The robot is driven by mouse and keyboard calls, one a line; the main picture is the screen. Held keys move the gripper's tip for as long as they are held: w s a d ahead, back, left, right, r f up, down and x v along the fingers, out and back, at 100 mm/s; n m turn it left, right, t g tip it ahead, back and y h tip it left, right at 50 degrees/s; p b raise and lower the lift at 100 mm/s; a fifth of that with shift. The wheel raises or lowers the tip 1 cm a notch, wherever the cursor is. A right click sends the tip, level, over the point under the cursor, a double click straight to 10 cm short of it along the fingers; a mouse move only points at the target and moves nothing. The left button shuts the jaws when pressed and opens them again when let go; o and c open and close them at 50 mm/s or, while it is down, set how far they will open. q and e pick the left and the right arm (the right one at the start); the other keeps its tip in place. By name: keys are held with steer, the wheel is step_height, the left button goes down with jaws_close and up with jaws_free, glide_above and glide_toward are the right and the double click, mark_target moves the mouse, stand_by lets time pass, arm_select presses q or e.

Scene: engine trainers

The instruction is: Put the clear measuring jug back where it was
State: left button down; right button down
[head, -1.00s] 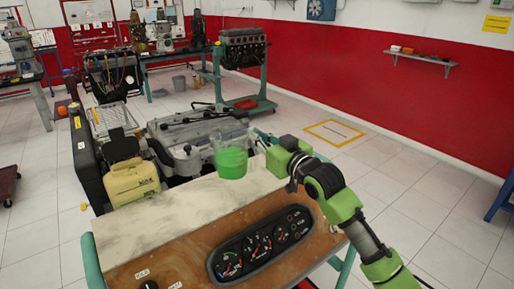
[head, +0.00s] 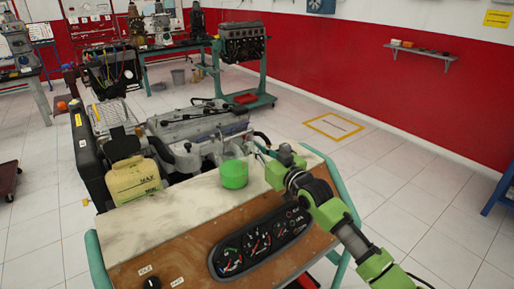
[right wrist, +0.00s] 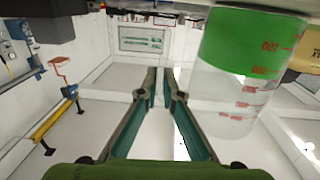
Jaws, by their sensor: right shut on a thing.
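The clear measuring jug (head: 233,175) is upright, with green liquid in its lower part. It is at the pale stone-look strip of the panel stand's top (head: 150,219); I cannot tell whether its base touches. My right gripper (head: 261,151) is at the jug's right side, shut on it. In the right wrist view the jug (right wrist: 240,85) appears upside down, with red scale marks, to the right of the fingers (right wrist: 164,80). The part between the fingertips, likely the handle, is not clearly visible. My left gripper is out of view.
A gauge cluster (head: 262,241) sits in the brown panel in front of the jug. A yellowish tank (head: 136,181) stands to the left. An engine (head: 200,128) is just behind the strip. The strip left of the jug is bare.

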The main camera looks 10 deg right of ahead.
steer(key=c, duration=2.2)
jaws_free()
steer(key=shift+f, duration=0.1)
steer(key=shift+s+d, duration=0.2)
steer(key=shift+s, duration=0.35)
steer(key=shift+b+v, duration=1.2)
steer(key=shift+v, duration=4.3)
